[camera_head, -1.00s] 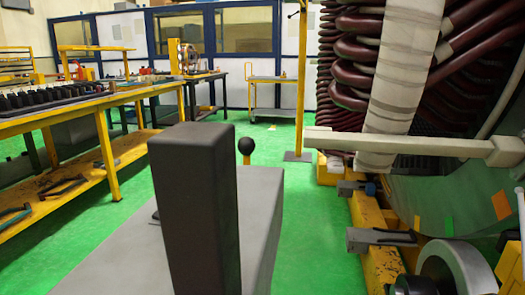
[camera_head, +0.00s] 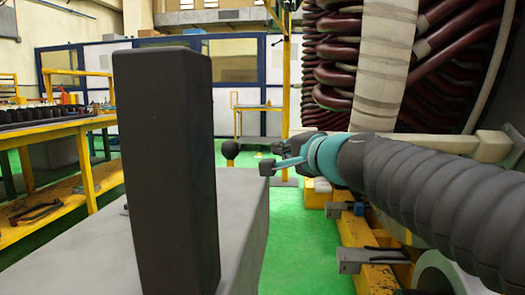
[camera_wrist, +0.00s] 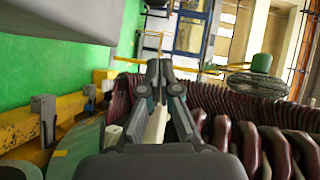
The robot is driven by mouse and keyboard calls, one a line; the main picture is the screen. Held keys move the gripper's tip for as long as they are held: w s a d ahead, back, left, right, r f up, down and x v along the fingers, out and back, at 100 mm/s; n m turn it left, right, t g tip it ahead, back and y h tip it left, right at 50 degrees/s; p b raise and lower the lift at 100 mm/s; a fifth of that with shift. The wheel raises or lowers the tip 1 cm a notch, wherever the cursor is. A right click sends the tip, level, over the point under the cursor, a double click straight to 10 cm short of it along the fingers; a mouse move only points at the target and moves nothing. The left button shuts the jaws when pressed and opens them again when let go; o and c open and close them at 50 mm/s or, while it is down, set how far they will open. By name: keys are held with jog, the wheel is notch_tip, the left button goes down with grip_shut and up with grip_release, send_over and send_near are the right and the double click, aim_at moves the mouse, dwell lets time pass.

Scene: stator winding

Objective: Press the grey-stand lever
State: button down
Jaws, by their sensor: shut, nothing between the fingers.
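The grey stand (camera_head: 240,205) is a long flat-topped block at the centre left of the head view. Its lever shows as a black ball knob (camera_head: 230,149) just above the stand's far edge. The lever's stem is mostly hidden. My gripper (camera_head: 270,158) reaches in from the right and its tips are just right of the knob in the picture. A small gap shows between tips and knob, but the depth between them is unclear. The gripper (camera_wrist: 160,66) is shut and empty in the wrist view. I cannot make out the lever there.
A dark upright post (camera_head: 165,170) blocks part of the head view in front. The stator's maroon coils (camera_head: 345,60) and yellow frame (camera_head: 365,250) stand to the right. A yellow workbench (camera_head: 70,128) is at the left. Green floor (camera_head: 318,235) lies clear right of the stand.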

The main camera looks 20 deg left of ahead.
jog(key=s+a+p+x, duration=0.1)
jog(key=s+x, duration=0.1)
jog(key=x, duration=1)
jog(key=shift+a+f+p, duration=0.25)
jog(key=shift+a+p, duration=0.1)
jog(key=shift+a, duration=0.35)
jog(key=shift+w, duration=0.15)
